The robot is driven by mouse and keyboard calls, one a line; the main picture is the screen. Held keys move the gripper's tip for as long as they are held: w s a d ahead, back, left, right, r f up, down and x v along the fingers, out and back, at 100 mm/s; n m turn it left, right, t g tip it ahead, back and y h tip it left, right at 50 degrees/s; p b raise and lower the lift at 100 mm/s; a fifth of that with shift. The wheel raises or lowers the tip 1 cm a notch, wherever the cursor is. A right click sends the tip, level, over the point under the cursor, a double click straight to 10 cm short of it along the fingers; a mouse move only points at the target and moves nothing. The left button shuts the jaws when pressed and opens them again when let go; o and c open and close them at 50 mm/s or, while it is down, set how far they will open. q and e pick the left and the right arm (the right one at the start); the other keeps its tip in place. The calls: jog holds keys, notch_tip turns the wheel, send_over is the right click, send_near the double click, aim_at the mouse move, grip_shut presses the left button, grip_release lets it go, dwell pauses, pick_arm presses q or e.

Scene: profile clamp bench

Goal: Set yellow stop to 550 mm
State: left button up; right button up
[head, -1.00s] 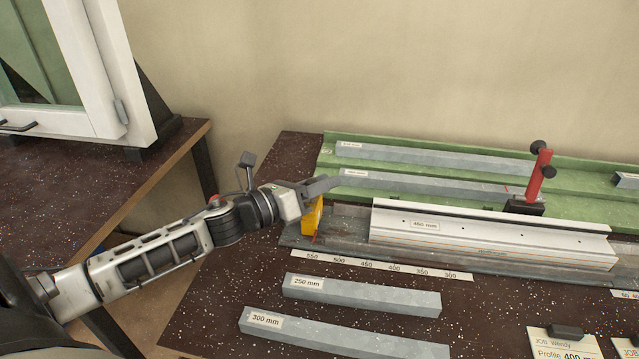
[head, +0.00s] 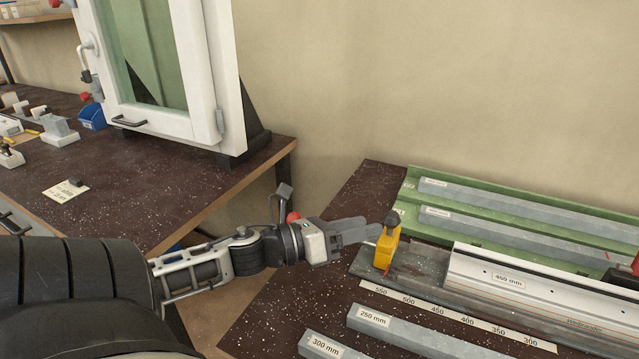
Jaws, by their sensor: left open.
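The yellow stop (head: 385,250), with a dark round knob (head: 391,218) on top, stands upright at the left end of the grey rail. Its red pointer (head: 387,270) sits close to the 550 mark of the white scale strip (head: 455,316); exact alignment is too small to tell. My left gripper (head: 372,231) is open, just left of the stop's upper part, with its fingertips near the knob. I cannot tell whether they touch it. My right gripper is not in view.
A white 450 mm profile (head: 510,281) lies on the rail right of the stop. Grey bars marked 250 mm (head: 430,333) and 300 mm (head: 325,345) lie in front. Longer bars rest on the green rack (head: 409,187) behind. A white window frame (head: 215,75) stands on the left bench.

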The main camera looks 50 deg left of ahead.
pick_arm(q)
jog(key=v, duration=0.7)
jog(key=shift+s, duration=0.2)
